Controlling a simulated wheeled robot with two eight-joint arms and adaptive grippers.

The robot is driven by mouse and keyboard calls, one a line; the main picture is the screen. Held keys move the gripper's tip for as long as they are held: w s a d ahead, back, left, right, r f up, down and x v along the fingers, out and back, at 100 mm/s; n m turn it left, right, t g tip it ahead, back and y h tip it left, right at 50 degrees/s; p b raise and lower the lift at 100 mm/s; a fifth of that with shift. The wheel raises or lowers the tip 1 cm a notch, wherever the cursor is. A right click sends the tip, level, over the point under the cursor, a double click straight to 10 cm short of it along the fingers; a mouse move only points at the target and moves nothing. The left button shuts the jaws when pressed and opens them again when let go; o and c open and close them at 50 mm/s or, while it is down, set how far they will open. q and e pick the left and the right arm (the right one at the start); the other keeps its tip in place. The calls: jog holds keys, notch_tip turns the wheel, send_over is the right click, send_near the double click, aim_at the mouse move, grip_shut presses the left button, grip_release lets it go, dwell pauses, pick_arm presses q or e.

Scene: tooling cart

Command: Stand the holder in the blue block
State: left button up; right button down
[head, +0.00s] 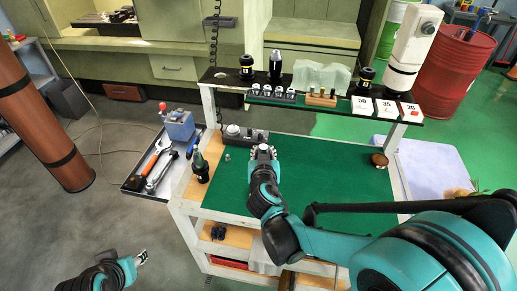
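The blue block (181,129) sits on the grey side tray at the left of the cart, with a red-tipped lever beside it. Several dark holder-like pieces stand upright on the upper shelf: one at the left (247,68), a taller one (275,67) and one at the right (366,76). I cannot tell which is the task's holder. My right gripper (264,151) is over the green mat, near its back left part; its fingers are too small to read. My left gripper (142,257) is low at the left, away from the cart, its fingers apart and empty.
A dark bottle-like item (200,167) stands at the mat's left edge. Wrenches (160,150) lie on the side tray. A grey fixture (240,134) sits at the mat's back left, and a round brown item (379,160) at its right. The mat's middle (330,170) is clear.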

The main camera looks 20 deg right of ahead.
jog(key=shift+r, duration=0.1)
jog(key=shift+r+p, duration=0.75)
jog(key=shift+f, duration=0.1)
dwell(0.7)
